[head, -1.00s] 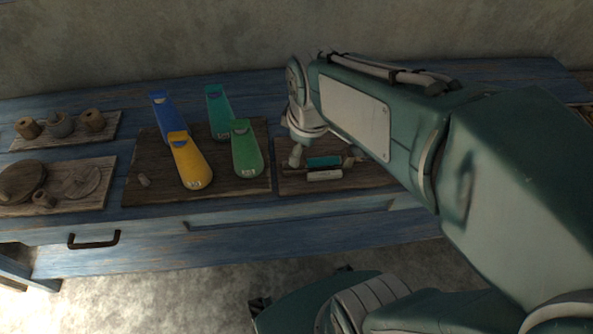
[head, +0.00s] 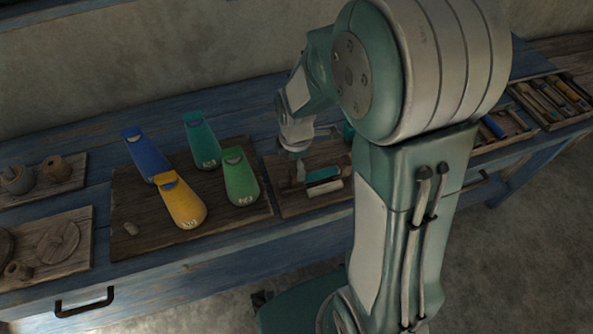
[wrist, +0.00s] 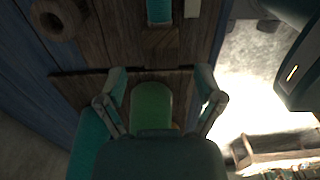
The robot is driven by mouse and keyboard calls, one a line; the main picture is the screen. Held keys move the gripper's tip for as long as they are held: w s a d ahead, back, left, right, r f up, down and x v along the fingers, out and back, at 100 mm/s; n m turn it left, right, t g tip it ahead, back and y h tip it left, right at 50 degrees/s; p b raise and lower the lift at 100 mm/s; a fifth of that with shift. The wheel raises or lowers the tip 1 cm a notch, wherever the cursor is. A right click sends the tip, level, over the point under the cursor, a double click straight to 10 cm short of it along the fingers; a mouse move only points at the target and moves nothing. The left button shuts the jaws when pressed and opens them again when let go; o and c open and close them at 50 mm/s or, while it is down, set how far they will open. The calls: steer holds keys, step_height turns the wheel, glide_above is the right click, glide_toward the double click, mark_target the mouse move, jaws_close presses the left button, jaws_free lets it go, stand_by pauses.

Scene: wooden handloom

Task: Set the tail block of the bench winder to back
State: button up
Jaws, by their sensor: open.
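The bench winder (head: 322,174) sits on a small wooden board (head: 290,207), with a teal cylinder and a pale bar side by side. In the wrist view the teal cylinder (wrist: 160,10) is at the top, the pale bar (wrist: 192,8) to its right. A wooden block (wrist: 160,42) stands at the cylinder's near end; I cannot tell for sure that it is the tail block. My gripper (wrist: 160,82) is open and empty, its fingers spread over the gap beside the winder's left end. In the head view my gripper (head: 297,152) is low there; its fingertips are unclear.
Tool trays (head: 550,100) are at the right.

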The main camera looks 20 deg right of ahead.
mark_target(295, 172)
steer(key=f, duration=0.3)
steer(key=shift+a+f, duration=0.15)
steer(key=shift+a, duration=0.2)
steer(key=shift+d+f, duration=0.15)
steer(key=shift+d, duration=0.25)
steer(key=shift+a, duration=0.15)
jaws_close()
steer(key=shift+a, duration=1.3)
steer(key=shift+c, duration=0.8)
jaws_free()
steer(key=shift+o, duration=0.8)
steer(key=shift+a, duration=0.3)
